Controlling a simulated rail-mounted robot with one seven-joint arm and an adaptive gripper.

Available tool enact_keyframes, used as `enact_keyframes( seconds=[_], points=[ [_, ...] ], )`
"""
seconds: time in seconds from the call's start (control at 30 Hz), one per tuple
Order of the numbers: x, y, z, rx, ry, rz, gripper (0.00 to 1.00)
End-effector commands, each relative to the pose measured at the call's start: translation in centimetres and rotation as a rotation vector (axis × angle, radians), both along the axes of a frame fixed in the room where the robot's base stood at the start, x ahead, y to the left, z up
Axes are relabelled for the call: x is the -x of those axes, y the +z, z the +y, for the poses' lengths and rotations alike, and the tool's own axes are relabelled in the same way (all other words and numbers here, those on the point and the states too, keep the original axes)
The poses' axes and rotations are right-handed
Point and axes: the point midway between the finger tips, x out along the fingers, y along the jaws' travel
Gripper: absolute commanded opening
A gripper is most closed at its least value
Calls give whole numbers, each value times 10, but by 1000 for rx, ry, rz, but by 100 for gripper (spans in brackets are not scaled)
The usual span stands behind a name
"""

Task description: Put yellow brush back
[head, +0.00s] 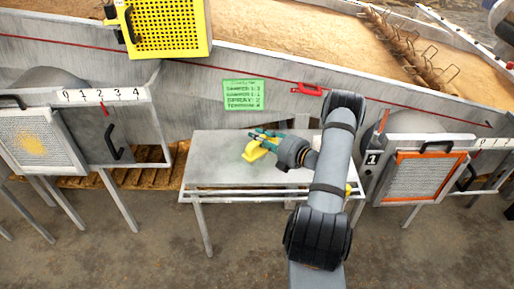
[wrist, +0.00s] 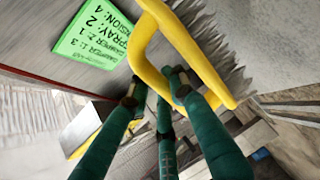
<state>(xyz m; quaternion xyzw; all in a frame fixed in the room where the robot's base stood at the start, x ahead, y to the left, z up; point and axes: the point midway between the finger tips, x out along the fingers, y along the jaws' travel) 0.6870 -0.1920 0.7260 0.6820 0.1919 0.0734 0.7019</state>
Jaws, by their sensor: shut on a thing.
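The yellow brush (head: 256,151) is at my gripper (head: 263,136), over the left-middle part of the grey metal table (head: 220,172). In the wrist view the brush (wrist: 148,62) shows its looped yellow handle and grey bristles, with the bristles toward the upper right. My green-fingered gripper (wrist: 155,92) is shut on the handle. The fingers hide part of the handle. I cannot tell how high the brush is above the table.
A green note card (head: 243,94) is on the grey wall behind the table. A red handle (head: 307,89) is right of it. A yellow perforated box (head: 168,28) hangs at the upper left. Metal hatches stand left (head: 110,135) and right (head: 425,178) of the table.

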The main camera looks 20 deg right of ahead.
Motion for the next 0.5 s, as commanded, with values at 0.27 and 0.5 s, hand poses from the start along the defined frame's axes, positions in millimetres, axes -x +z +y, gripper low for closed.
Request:
enact_keyframes(
  seconds=[0.27,0.5],
  points=[
    [-2,-27,7,-2,-1,2,0],
    [-2,-44,7,1,0,-1,0]
  ],
)
